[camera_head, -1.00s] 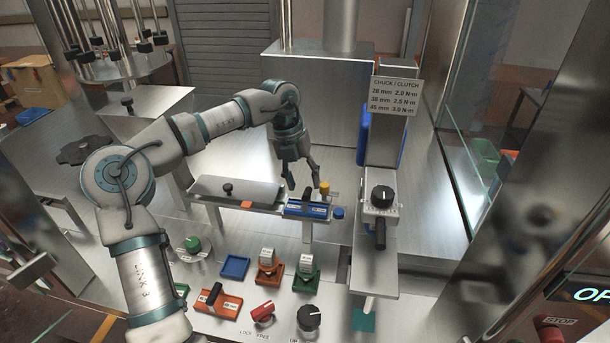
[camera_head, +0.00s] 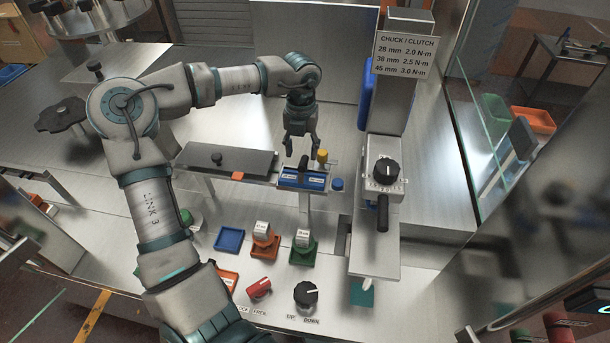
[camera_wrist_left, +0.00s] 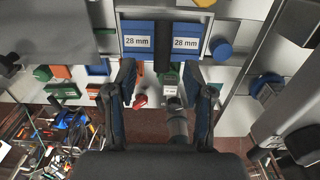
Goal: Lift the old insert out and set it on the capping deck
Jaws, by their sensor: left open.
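The insert, a blue block (camera_head: 289,180) with white labels and a black upright handle (camera_head: 303,164), sits at the right end of the raised metal rail. In the left wrist view the blue block (camera_wrist_left: 186,29) reads 28 mm on both sides of the black bar. My left gripper (camera_head: 301,153) is open and empty just above and behind the handle. Its fingers (camera_wrist_left: 160,75) are spread in the wrist view, apart from the block. The capping deck (camera_head: 206,262) is the metal surface below the rail. My right gripper is not in view.
Small trays stand on the deck: a blue empty one (camera_head: 229,240), an orange one (camera_head: 265,252) and a green one (camera_head: 302,256) with pale-topped pieces. A red knob (camera_head: 259,289) and black knob (camera_head: 306,293) are in front. The chuck column (camera_head: 384,185) rises right of the rail.

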